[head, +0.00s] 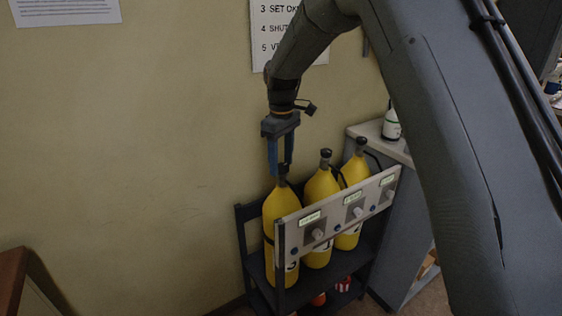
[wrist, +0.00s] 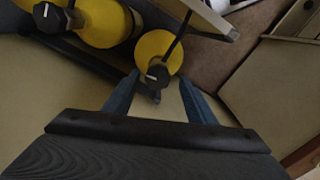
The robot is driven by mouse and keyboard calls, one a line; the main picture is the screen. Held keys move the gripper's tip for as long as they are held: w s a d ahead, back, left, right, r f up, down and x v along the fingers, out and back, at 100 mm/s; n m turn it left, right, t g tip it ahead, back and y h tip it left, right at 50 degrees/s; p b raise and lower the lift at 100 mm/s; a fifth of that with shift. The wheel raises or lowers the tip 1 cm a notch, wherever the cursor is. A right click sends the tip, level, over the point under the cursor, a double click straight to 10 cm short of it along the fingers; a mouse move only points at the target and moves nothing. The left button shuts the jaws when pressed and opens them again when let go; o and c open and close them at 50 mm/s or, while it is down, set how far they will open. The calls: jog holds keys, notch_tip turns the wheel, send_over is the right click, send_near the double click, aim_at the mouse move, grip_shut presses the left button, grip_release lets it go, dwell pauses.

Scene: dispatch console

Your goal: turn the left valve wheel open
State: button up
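The left yellow cylinder (head: 281,215) stands upright in a dark rack. Its black valve wheel (wrist: 158,75) has a pale mark and sits on top of the cylinder in the wrist view. My gripper (head: 281,172) points down over this cylinder. I cannot tell whether the fingertips reach down to the wheel's height. In the head view the fingers partly hide the wheel.
Two more yellow cylinders, the middle one (head: 317,190) and the right one (head: 352,178), stand close by with black valves. A labelled panel with knobs (head: 340,212) runs across their front. A grey cabinet (head: 400,240) stands right; the wall is behind.

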aim_at(282, 166)
jog(key=shift+d, duration=0.15)
notch_tip(282, 166, up, 8)
jog(key=shift+f+b, duration=0.15)
jog(key=shift+b, duration=0.75)
jog(key=s+d+f+m, duration=0.3)
jog(key=s+d, duration=0.4)
jog(key=s, duration=0.3)
jog(key=s+d+f+m, duration=0.4)
jog(key=s+d+f, duration=0.1)
jog(key=s, duration=0.5)
jog(key=s+d+f+m, duration=0.4)
jog(key=s+d, duration=0.4)
jog(key=s, duration=0.3)
jog(key=shift+d+f+t, duration=0.3)
